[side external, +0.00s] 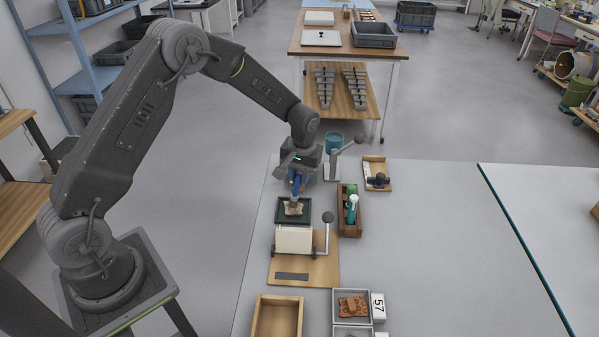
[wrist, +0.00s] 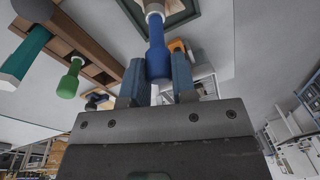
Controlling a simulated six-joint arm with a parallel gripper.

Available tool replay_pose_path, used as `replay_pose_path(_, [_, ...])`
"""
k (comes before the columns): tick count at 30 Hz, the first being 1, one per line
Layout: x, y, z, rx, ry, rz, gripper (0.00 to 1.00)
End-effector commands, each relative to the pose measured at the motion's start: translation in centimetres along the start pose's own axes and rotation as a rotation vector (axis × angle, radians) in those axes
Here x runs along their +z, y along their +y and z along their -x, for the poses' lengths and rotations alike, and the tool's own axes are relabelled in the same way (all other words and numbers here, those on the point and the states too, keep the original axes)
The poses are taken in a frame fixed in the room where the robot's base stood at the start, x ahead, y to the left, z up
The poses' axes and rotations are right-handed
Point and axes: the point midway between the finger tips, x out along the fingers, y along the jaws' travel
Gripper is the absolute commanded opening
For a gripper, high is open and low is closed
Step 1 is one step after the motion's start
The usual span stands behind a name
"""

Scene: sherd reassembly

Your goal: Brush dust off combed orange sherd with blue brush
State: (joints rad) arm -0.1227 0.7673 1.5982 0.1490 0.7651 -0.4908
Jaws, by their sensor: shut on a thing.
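My gripper (side external: 297,176) points down over a dark green tray (side external: 280,218). It is shut on the blue brush (wrist: 157,52), whose handle stands between the two fingers in the wrist view. The brush also shows below the gripper in the side view (side external: 296,187). A tan-orange sherd (side external: 293,209) lies in the green tray under the brush. Whether the bristles touch it, and whether it bears combing or dust, I cannot tell. Another orange piece (side external: 352,306) lies in a grey tray at the front, beside a tag marked 57.
A wooden box (side external: 349,222) with green-handled tools stands right of the green tray. A white block with a lever (side external: 294,240) stands in front on a wooden board. An empty wooden tray (side external: 277,318) is at the front. The table to the right is clear.

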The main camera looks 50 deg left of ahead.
Motion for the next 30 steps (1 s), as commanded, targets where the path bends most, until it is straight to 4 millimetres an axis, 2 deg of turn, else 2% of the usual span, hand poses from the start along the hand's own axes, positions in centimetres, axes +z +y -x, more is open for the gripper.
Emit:
replay_pose_path(16, [-0.1, 0.1, -0.9, 0.0, 0.001, 0.0, 0.01])
replay_pose_path(30, [-3.3, -0.9, -1.0, 0.0, 0.001, 0.001, 0.01])
